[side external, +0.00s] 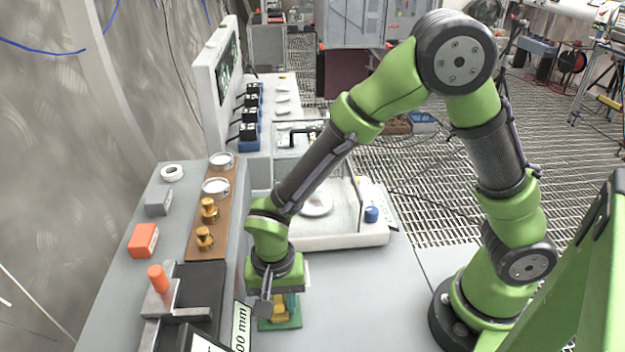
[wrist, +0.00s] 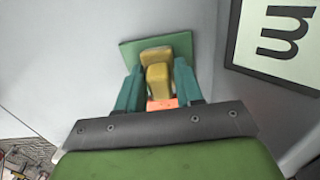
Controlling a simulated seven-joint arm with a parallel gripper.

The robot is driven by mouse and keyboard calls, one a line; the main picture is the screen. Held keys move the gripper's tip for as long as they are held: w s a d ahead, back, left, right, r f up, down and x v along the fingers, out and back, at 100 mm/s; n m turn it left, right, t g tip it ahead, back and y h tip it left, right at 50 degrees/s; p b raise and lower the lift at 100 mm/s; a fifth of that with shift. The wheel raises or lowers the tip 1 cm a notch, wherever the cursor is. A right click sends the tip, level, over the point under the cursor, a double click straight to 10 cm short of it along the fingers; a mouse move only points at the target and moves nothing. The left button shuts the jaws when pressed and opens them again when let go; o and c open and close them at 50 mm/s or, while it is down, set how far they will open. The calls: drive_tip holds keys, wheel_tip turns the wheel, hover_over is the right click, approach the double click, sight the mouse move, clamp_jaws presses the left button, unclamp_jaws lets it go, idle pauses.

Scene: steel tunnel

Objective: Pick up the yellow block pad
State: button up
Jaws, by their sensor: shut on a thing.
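The yellow block pad (wrist: 157,75) is between the two teal fingers of my gripper (wrist: 158,92) in the wrist view. My gripper is shut on it. In the side external view my gripper (side external: 280,305) points down at the front of the grey bench, and the yellow block pad (side external: 279,312) shows partly between the fingers. A flat green square (wrist: 131,54) lies under or behind the pad. I cannot tell whether the pad touches it. A small orange-red patch shows between the fingers below the pad in the wrist view.
A sign reading "mm" (wrist: 290,40) stands close beside my gripper. Left of it are a dark vise-like fixture (side external: 200,290), an orange block (side external: 143,240) and brass weights (side external: 208,210) on a brown board. A white tray-like unit (side external: 340,238) stands behind. The bench to the right is clear.

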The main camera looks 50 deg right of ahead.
sight(277, 298)
drive_tip(key=shift+r, duration=5)
